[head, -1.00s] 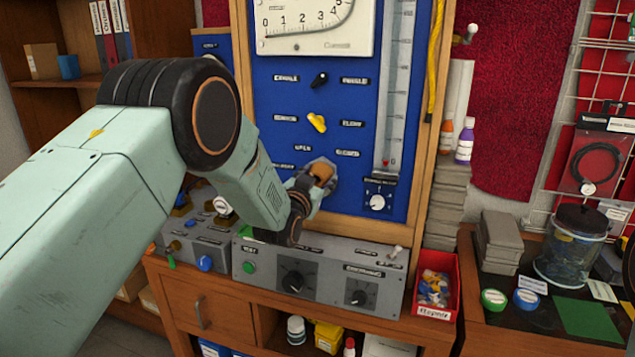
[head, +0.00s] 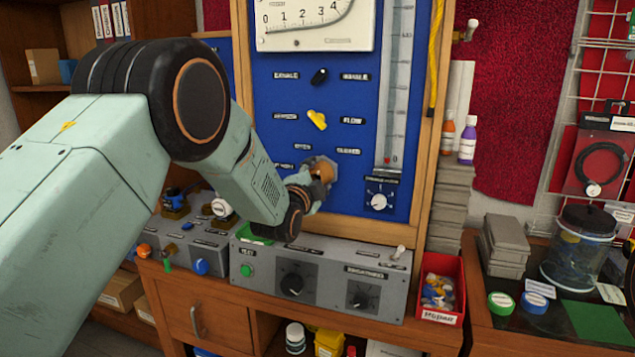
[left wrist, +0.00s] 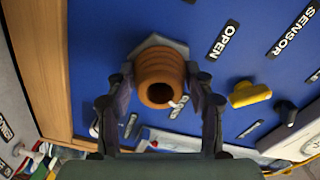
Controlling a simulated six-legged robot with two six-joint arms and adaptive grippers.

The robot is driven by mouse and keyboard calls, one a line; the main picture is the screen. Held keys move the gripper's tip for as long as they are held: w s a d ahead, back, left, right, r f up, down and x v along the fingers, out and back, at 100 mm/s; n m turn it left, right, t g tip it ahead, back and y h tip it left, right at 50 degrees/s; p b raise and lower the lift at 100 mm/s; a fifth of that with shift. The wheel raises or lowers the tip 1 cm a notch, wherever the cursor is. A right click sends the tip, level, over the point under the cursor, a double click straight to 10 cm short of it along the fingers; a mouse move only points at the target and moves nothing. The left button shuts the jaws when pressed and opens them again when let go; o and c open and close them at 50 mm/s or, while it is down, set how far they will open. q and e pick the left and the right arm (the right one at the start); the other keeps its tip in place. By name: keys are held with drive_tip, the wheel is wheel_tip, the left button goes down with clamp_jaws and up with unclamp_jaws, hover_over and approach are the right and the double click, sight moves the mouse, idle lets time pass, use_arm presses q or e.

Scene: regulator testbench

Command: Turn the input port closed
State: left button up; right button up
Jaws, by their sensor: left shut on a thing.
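The input port is a ribbed copper-orange fitting (head: 323,170) low on the blue panel, below the OPEN and CLOSED labels. In the left wrist view the port (left wrist: 160,78) faces the camera, with its round dark opening and a grey hexagonal collar behind it. My left gripper (head: 313,184) is at the port and partly hides it in the head view. In the left wrist view its two dark fingers (left wrist: 160,90) stand on either side of the port, shut on it. The OPEN label (left wrist: 224,41) lies right of the port there. My right gripper is not in view.
A yellow knob (head: 317,120) and a black knob (head: 319,77) sit above the port. A grey control box (head: 325,280) stands below the panel, close under my wrist.

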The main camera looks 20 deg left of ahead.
use_arm(q)
drive_tip(key=shift+w+r+m+b, duration=0.1)
drive_tip(key=shift+r+m+b, duration=0.2)
drive_tip(key=shift+m, duration=0.75)
drive_tip(key=shift+r+m+b, duration=0.1)
drive_tip(key=shift+m+b, duration=0.25)
drive_tip(key=shift+m, duration=0.7)
drive_tip(key=o, duration=1.2)
drive_tip(key=shift+w+f, duration=0.1)
drive_tip(key=shift+f, duration=0.15)
drive_tip(key=shift+c, duration=0.2)
drive_tip(key=shift+s, duration=0.2)
drive_tip(key=shift+s+f, duration=0.1)
drive_tip(key=shift+s, duration=0.1)
drive_tip(key=s, duration=1.1)
drive_tip(key=shift+s+a, duration=0.2)
drive_tip(key=shift+s, duration=0.05)
